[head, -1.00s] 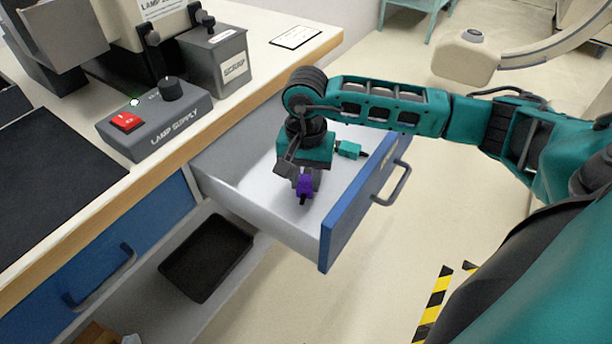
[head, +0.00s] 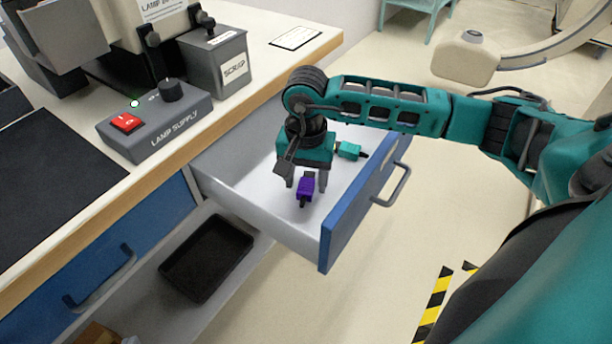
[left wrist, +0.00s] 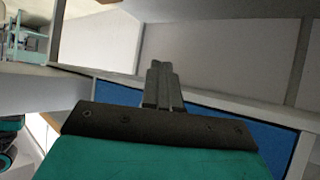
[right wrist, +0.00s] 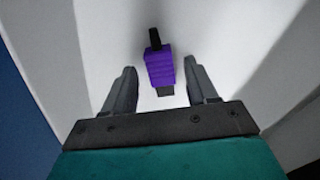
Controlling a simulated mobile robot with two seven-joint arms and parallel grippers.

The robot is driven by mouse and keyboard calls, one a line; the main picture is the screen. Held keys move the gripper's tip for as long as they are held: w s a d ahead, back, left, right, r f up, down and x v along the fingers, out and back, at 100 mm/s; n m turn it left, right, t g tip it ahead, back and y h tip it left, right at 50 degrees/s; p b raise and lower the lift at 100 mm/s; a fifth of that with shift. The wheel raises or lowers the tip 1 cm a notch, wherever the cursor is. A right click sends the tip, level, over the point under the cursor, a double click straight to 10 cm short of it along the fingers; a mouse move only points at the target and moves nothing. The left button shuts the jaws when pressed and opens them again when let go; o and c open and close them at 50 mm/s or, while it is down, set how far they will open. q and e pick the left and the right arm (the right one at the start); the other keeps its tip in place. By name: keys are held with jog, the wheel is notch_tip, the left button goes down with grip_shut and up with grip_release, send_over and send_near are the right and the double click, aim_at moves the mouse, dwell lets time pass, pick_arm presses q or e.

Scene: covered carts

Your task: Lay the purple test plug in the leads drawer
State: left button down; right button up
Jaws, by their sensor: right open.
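The purple test plug (head: 305,187) lies on the white floor of the open leads drawer (head: 262,222). My right gripper (head: 306,187) is over the drawer, pointing down, with its fingers spread on either side of the plug. In the right wrist view the plug (right wrist: 160,68) sits between and beyond the two open fingers (right wrist: 160,88), with a gap on each side. My left gripper (left wrist: 162,82) shows in the left wrist view with its fingers together and nothing visible between them; it is not in the head view.
A teal plug (head: 349,150) also lies in the drawer, behind my right gripper. The drawer's blue front (head: 352,212) has a grey handle. The grey lamp supply box (head: 155,125) and scrap bin (head: 218,65) stand on the bench. A black tray (head: 207,258) is on the shelf below.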

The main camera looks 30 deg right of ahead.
aim_at(306, 186)
notch_tip(306, 186, up, 12)
jog(key=p, duration=0.1)
jog(key=shift+f, duration=0.1)
dwell(0.4)
